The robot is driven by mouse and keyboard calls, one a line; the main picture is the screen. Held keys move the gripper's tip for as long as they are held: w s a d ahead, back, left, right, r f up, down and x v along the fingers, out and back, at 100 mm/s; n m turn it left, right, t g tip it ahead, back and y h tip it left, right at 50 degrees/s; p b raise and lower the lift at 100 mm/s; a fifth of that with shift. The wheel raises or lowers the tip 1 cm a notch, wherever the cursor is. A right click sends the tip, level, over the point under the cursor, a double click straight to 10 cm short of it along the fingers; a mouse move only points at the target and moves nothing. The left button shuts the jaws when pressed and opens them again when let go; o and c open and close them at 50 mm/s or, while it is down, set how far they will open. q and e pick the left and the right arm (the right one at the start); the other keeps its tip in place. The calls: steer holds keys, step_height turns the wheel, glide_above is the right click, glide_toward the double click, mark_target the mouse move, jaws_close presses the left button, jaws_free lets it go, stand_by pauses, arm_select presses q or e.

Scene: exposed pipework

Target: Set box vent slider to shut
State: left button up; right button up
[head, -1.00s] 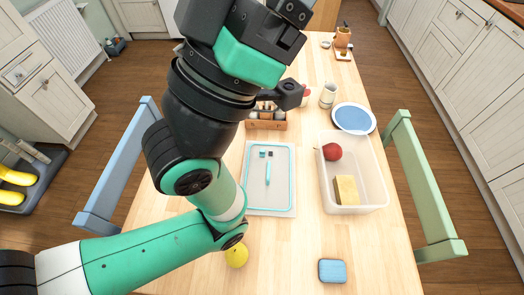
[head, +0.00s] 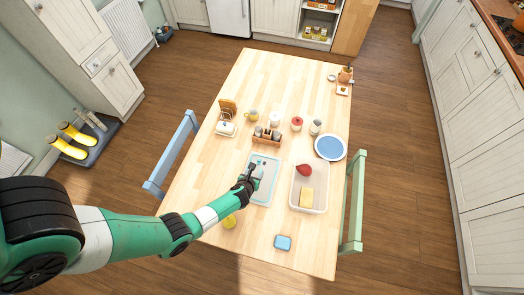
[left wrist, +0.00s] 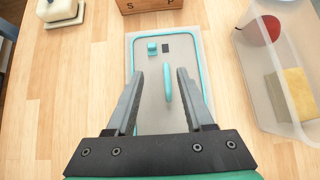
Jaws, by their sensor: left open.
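The pale box lid with a teal rim (head: 275,185) lies flat on the table; the left wrist view shows it (left wrist: 195,58) too. A small teal slider block (left wrist: 152,48) sits near its far end, just left of a dark rectangular patch (left wrist: 166,48). A long teal handle (left wrist: 168,82) stands along the lid's middle. My left gripper (head: 258,170) is over the lid, partly covering it in the head view. In the left wrist view its open fingers (left wrist: 160,82) appear on either side of the handle, with nothing visibly gripped. My right gripper is out of view.
Right of the lid, a clear open box (head: 297,205) holds a red item (head: 304,170) and a yellow block (head: 306,197). A wooden caddy (head: 266,137) stands beyond the lid. A blue box (head: 283,242) and a yellow item (head: 229,221) are nearer.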

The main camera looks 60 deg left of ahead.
mark_target(259, 161)
arm_select(q)
steer(key=b+x, duration=0.3)
steer(key=a+b+x, duration=0.1)
steer(key=b+x, duration=0.1)
steer(key=x, duration=0.1)
steer(key=b+x, duration=0.3)
steer(key=shift+s+a+r+b, duration=0.1)
steer(key=shift+s+a+b, duration=0.15)
steer(key=shift+s+b, duration=0.1)
steer(key=shift+w+a+f+b, duration=0.25)
steer(key=shift+w+a+b, duration=0.2)
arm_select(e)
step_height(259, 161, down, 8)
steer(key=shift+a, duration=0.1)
arm_select(q)
jaws_close()
stand_by(0.3)
